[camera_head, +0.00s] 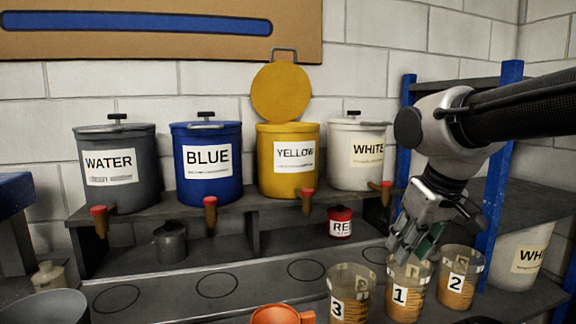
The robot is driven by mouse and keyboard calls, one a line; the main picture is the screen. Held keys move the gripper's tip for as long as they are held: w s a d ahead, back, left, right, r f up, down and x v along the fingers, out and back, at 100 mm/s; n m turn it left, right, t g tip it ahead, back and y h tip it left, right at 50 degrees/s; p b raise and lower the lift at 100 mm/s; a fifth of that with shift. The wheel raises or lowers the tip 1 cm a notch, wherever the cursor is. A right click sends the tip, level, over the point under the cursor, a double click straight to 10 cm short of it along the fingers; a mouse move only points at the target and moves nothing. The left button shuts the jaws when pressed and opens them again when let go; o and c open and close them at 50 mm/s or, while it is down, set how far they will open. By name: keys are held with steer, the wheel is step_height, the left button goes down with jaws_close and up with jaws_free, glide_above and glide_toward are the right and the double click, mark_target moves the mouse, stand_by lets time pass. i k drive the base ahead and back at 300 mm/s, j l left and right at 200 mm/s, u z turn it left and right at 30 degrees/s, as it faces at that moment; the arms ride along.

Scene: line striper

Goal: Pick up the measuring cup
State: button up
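Three clear cups with orange graduation marks, labelled 3 (348,295), 1 (408,290) and 2 (460,278), stand in a group at the lower right. They look like measuring cups; the task does not say which one is meant. My gripper (414,248) points down at the rim of cup 1, with its fingertips overlapping the cup's upper edge in the picture. I cannot tell whether the fingers touch or grip the rim. The fingers and the arm partly hide the area behind cup 1.
Grey WATER (115,180), BLUE (208,170), YELLOW (289,170) and WHITE (357,170) tanks with taps stand on a shelf (240,208). Below are a grey metal cup (171,243) and a red pot (340,222). An orange object (281,315) lies in front. A blue post (495,205) rises at right.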

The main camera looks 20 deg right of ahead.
mark_target(352, 286)
steer(key=k+j+u, duration=0.3)
steer(key=k+j, duration=0.2)
steer(key=j, duration=0.2)
steer(key=k+j+u, duration=0.15)
steer(key=j, duration=0.25)
steer(key=z, duration=0.1)
steer(key=k+u, duration=0.1)
